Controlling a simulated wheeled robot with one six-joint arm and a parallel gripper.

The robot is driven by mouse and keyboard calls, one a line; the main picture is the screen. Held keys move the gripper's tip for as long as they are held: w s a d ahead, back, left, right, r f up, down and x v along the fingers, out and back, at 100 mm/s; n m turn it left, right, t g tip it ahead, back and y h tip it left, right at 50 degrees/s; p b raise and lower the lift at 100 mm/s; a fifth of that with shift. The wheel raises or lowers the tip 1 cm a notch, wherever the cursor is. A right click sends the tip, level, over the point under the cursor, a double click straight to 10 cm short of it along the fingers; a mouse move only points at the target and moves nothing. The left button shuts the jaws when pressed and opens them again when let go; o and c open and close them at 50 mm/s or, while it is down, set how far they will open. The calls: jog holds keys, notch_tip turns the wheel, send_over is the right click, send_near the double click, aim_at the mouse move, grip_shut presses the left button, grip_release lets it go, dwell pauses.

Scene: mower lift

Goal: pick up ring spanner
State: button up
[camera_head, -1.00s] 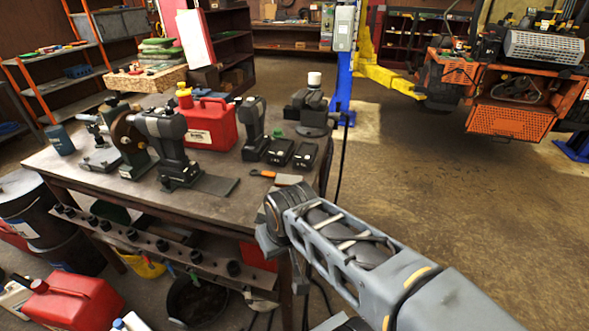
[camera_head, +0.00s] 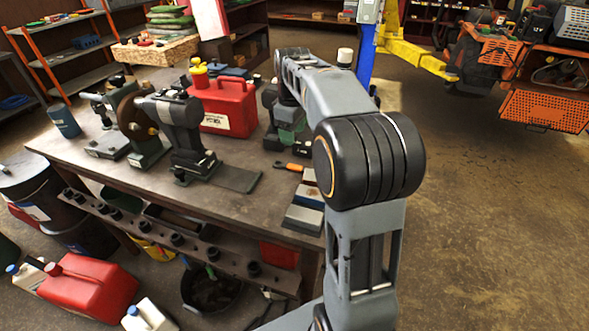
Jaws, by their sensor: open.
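I cannot make out a ring spanner in the head view. My arm rises at the right of the bench, bends at a large black joint, and reaches up and left over the bench's right part. Its far end bends down near the drill and chargers. My gripper cannot be made out there, as the arm and dark clutter hide that spot. The workbench (camera_head: 105,172) has a brown top, and the arm covers its back right corner.
A bench grinder (camera_head: 135,125), a grey machine (camera_head: 180,125), a red fuel can (camera_head: 226,106) and an orange-handled tool (camera_head: 289,166) are on the bench. Flat blocks (camera_head: 304,217) lie at its right edge. Open floor (camera_head: 480,220) lies right.

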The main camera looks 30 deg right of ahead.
jog(key=w+d+f+n, duration=0.1)
jog(key=w+d+f, duration=0.1)
send_over(295, 167)
jog(key=f, duration=0.6)
jog(key=shift+w+d+b, duration=0.15)
jog(key=shift+w+b, duration=0.05)
jog(key=shift+b, duration=0.15)
jog(key=shift+s+f, duration=0.1)
jog(key=shift+f, duration=3.05)
jog(key=shift+c, duration=0.3)
grip_shut()
jog(key=shift+r, duration=0.15)
